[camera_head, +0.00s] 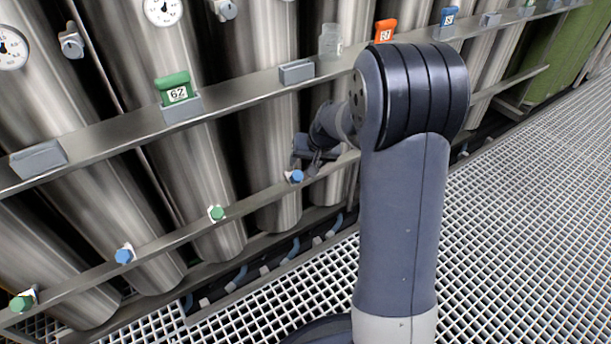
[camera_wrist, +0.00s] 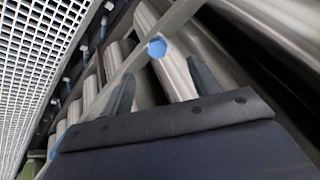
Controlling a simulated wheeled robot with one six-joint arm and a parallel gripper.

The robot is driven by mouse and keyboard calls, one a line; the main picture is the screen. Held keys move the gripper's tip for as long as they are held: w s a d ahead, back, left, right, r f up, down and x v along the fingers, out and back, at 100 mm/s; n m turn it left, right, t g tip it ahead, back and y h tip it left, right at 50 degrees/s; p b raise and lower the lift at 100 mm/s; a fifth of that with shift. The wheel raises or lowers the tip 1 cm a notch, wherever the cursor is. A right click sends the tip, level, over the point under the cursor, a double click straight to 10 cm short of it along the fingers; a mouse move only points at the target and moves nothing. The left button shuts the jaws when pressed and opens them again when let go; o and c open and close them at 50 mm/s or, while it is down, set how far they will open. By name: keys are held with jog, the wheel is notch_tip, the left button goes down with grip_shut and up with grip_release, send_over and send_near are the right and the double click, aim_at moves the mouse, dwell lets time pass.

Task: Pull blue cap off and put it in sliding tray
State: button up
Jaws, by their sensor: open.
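A blue cap (camera_head: 295,176) sits on a white fitting on the lower rail, beside my gripper (camera_head: 305,162) in the head view. In the wrist view the same blue cap (camera_wrist: 157,47) shows as a hexagonal face beyond the fingertips. My gripper (camera_wrist: 160,75) is open and empty, with one finger to either side of the cap's line and the cap apart from both. Another blue cap (camera_head: 124,256) is farther left on the rail. I cannot tell which part is the sliding tray; small grey holders (camera_head: 296,71) sit on the upper ledge.
Green caps (camera_head: 216,213) sit on the same lower rail (camera_head: 170,241). The upper ledge (camera_head: 235,92) carries a green tag (camera_head: 173,88), a clear jar (camera_head: 330,40) and an orange tag (camera_head: 385,30). Tall steel vessels (camera_head: 205,160) stand behind. Open grating floor (camera_head: 530,220) lies right.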

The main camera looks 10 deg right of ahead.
aim_at(298, 177)
jog(key=b+x, duration=0.1)
jog(key=x, duration=0.3)
jog(key=b+x, duration=0.2)
jog(key=x, duration=0.3)
jog(key=d+b+x, duration=0.1)
jog(key=x, duration=0.4)
jog(key=shift+w+b, duration=0.3)
jog(key=shift+w, duration=0.05)
grip_shut()
dwell(0.3)
